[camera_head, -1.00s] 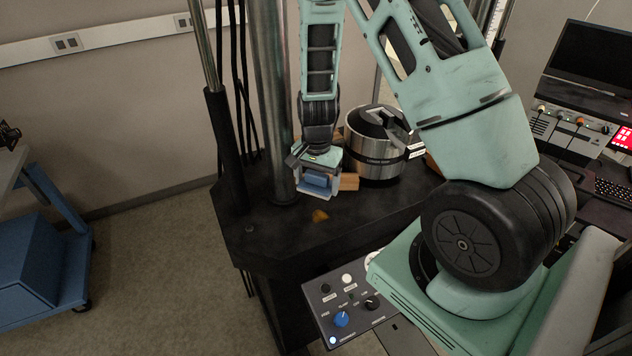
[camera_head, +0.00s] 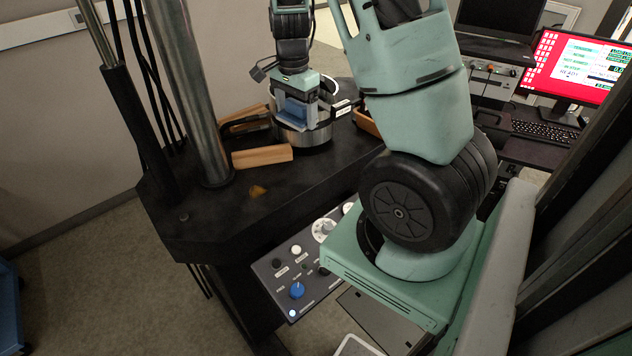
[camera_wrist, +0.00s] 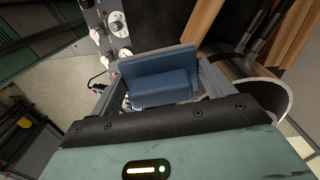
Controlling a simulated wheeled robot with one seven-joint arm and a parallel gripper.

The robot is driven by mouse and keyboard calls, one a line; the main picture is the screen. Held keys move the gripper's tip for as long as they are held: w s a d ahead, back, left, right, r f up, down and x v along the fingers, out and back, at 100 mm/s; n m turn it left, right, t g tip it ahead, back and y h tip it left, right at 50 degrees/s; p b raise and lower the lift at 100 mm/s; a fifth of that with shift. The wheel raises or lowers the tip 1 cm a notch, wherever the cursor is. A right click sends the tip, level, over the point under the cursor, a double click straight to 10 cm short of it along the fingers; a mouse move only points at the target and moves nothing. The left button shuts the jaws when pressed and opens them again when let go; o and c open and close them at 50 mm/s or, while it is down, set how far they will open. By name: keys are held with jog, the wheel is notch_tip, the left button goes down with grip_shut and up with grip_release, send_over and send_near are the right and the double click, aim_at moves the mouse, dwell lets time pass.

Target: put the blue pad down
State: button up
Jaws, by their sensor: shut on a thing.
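My gripper (camera_head: 297,119) is shut on the blue pad (camera_head: 292,112). It holds the pad in front of the round metal vessel (camera_head: 318,136) on the black machine table (camera_head: 215,222). In the wrist view the pad (camera_wrist: 160,77) is an L-shaped blue piece between the two grey fingers of my gripper (camera_wrist: 160,92). The pad looks held above the table, though its exact height is hard to tell. The gripper hides part of the vessel.
A wooden block (camera_head: 262,156) lies left of the vessel, with a small orange patch (camera_head: 257,191) nearer the front. A metal column (camera_head: 188,90) rises at the left. A control panel (camera_head: 290,268) is at the front edge. The table's left front is mostly clear.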

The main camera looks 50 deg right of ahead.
aim_at(311, 170)
jog(key=shift+s+d+r+m+b, duration=0.15)
jog(key=shift+s+d+r+m, duration=0.2)
jog(key=shift+s+d, duration=0.15)
jog(key=shift+s+d+r+m+b, duration=0.15)
jog(key=shift+s+d+r+m, duration=0.25)
jog(key=shift+s, duration=0.2)
jog(key=shift+s+d+f, duration=0.1)
jog(key=shift+s+f, duration=0.1)
jog(key=shift+f, duration=0.15)
notch_tip(311, 170, down, 17)
jog(key=shift+r+p, duration=0.1)
jog(key=shift+p, duration=0.7)
